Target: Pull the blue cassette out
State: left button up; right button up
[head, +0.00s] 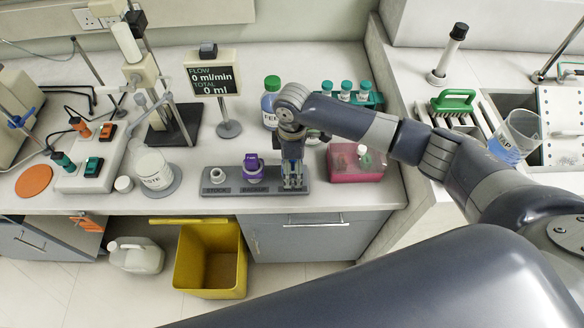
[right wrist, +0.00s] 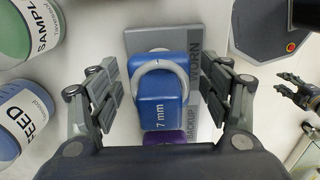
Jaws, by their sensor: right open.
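My right gripper (right wrist: 160,92) is open, with one finger on each side of the cassette and gaps between. In the head view the right gripper (head: 293,183) points down over the right end of the rack (head: 228,188). My left gripper (right wrist: 300,92) seems to show small at the right edge of the wrist view; its jaws are unclear.
A purple cassette (head: 253,167) sits in the BACKUP place just left of my right gripper. A pink box (head: 352,170) stands close on the right. A blue-labelled bottle (head: 270,103) and green-capped vials (head: 345,90) stand behind. A yellow bin (head: 190,265) is on the floor.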

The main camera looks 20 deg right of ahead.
jog(key=shift+c, duration=0.3)
jog(key=c, duration=1.5)
jog(key=shift+r, duration=0.1)
jog(key=shift+c, duration=0.2)
jog(key=shift+r+p, duration=0.55)
jog(key=shift+p, duration=0.4)
jog(key=shift+r, duration=0.1)
jog(key=shift+r+p, duration=4.45)
jog(key=shift+p, duration=0.65)
